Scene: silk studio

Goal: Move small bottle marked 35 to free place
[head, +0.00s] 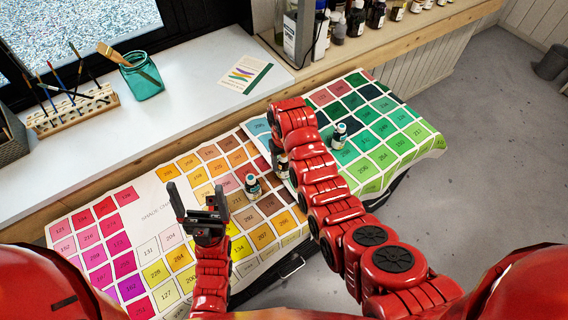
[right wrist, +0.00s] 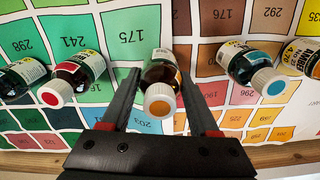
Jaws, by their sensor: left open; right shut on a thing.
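A small bottle with an orange cap (right wrist: 160,98) stands between the fingers of my right gripper (right wrist: 159,80) in the right wrist view. The gripper is shut on it; its number cannot be read. In the head view my right arm largely hides this gripper. Other small bottles flank it in the right wrist view: a red-capped one (right wrist: 72,76) to the left and a blue-capped one (right wrist: 252,70) to the right. In the head view a small bottle (head: 253,187) stands on the colour chart (head: 150,212). My left gripper (head: 193,200) is open and empty above the chart.
Another bottle (head: 339,136) stands on the green chart (head: 383,150). A white-capped bottle (right wrist: 22,76) and a partly cut-off bottle (right wrist: 302,54) show at the sides of the right wrist view. A brush rack (head: 72,110) and teal jar (head: 141,80) stand on the sill.

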